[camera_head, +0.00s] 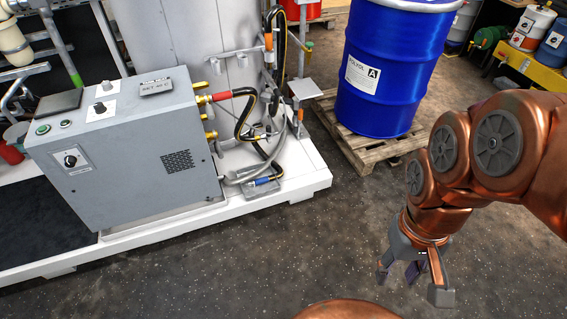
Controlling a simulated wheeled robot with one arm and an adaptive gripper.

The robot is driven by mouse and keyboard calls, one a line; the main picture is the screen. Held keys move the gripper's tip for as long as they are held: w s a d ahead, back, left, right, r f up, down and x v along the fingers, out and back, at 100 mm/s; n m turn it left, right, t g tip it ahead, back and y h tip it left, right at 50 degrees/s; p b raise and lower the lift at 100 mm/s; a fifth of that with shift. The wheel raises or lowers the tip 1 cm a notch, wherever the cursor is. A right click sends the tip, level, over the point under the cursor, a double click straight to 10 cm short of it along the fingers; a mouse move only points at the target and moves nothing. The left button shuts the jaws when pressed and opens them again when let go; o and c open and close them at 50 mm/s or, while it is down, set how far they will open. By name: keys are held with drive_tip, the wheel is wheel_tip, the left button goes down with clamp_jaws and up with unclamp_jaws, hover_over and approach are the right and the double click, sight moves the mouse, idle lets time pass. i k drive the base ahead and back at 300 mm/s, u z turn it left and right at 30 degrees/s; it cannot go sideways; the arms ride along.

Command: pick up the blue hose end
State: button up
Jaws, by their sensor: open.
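The blue hose end (262,182) lies low on the white skid base, to the right of the grey control cabinet. My copper arm comes in from the right edge.
The grey control cabinet (125,150) stands on the white skid base (150,232). A blue drum (395,65) stands on a wooden pallet (340,135) behind my arm. A red-ended hose (232,93) leaves the cabinet's side. The floor between skid and gripper is clear.

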sight(256, 182)
drive_tip(key=u, duration=0.05)
drive_tip(key=i, duration=0.8)
drive_tip(key=u, duration=0.9)
drive_tip(key=i, duration=0.55)
drive_tip(key=u, duration=0.55)
